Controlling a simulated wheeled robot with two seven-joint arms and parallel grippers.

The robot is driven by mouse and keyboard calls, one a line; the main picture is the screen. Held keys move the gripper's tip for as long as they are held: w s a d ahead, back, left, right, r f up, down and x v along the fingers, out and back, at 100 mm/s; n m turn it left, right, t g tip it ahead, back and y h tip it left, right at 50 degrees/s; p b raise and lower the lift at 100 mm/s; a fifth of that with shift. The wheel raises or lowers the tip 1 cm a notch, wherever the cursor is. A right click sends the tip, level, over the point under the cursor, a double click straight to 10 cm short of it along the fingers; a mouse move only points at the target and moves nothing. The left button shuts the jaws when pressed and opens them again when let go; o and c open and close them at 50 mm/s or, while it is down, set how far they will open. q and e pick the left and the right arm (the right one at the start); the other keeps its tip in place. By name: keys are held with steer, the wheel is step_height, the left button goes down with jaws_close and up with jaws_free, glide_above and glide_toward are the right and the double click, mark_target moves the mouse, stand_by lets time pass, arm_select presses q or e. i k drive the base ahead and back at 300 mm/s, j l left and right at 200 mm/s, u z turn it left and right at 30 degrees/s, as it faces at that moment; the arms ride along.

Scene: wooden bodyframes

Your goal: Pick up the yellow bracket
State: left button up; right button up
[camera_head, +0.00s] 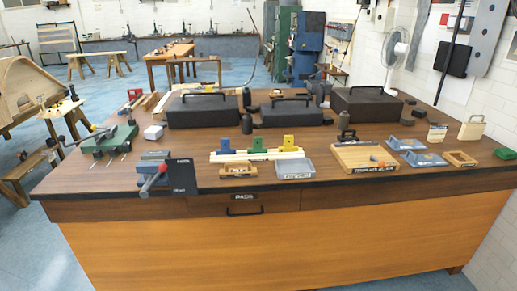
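The yellow bracket (288,141) is a small upright block on the right end of a pale rail rack (258,155) at the middle of the workbench. A green bracket (257,144) stands beside it and a blue bracket (226,144) stands at the left end, with gaps between them. Nothing visibly touches the yellow bracket from above. Neither of my grippers is in view.
The dark wooden workbench (215,200) holds a vise (163,178) at its front left, a clear tray (294,169) in front of the rack and a wooden board (364,157) to the right. Black cases (291,112) stand behind. Small frames lie at the right.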

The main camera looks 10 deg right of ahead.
mark_target(289, 146)
steer(key=i+l+u, duration=0.4)
steer(key=i+l, duration=0.25)
steer(key=i+l+u, duration=0.45)
steer(key=l, duration=0.35)
steer(key=i+l+u, duration=0.2)
steer(key=l, duration=0.25)
steer(key=i, duration=0.1)
